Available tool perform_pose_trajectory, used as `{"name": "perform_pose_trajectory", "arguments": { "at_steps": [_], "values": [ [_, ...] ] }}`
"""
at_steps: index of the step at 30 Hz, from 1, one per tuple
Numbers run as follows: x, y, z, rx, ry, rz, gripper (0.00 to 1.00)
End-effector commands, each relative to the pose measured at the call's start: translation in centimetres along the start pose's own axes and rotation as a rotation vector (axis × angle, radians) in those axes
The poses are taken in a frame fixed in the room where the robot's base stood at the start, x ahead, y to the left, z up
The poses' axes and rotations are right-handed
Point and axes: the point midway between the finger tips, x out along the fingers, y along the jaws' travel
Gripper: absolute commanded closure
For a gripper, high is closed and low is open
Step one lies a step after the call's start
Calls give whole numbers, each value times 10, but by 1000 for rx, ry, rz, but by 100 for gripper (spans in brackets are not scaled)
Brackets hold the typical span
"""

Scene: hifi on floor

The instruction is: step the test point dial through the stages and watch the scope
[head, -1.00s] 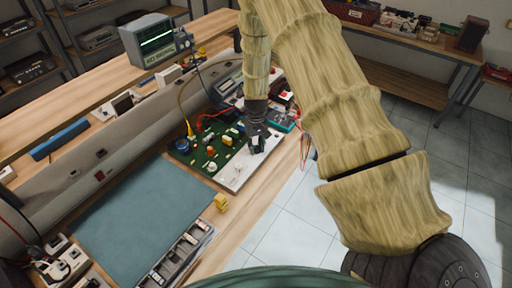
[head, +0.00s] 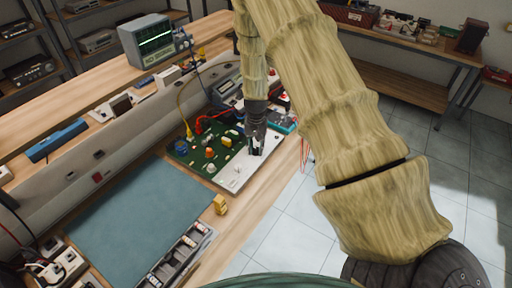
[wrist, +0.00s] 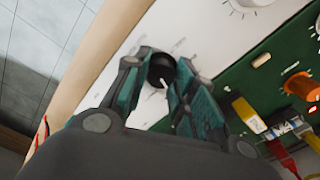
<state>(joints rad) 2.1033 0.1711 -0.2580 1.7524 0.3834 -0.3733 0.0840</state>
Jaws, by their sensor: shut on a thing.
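The test point dial (wrist: 161,71) is a round black knob with a white pointer mark, on a white panel (wrist: 118,82) beside a green circuit board (wrist: 240,102). My gripper (wrist: 158,78) is shut on the dial, with a finger on either side of it in the wrist view. In the head view my gripper (head: 256,148) comes down on the white panel (head: 232,178) and mostly hides the dial. The scope (head: 150,42) stands on the shelf at the upper left. The lettering on the sign below is too small to read surely.
A blue-grey mat (head: 130,220) covers the bench left of the board. A yellow object (head: 220,203) and a parts tray (head: 182,255) lie near the front edge. Red and yellow leads run to the board (head: 200,150). Another white knob (wrist: 248,3) is on the panel.

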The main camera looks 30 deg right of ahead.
Motion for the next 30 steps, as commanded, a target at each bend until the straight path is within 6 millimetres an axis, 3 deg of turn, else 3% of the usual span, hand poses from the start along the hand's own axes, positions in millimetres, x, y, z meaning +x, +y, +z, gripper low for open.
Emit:
{"name": "perform_pose_trajectory", "arguments": {
  "at_steps": [7, 8, 11, 12, 23, 30],
  "values": [
    [-2, 0, -2, 0, 4, -1, 97],
    [-2, 0, -2, 0, 4, -1, 72],
    [-1, 0, -2, 0, 3, -1, 53],
    [-1, 0, -1, -1, 3, -1, 51],
    [-3, 0, -1, -1, 2, -1, 51],
    [-31, 0, -2, 0, 4, -2, 51]
  ]
}}
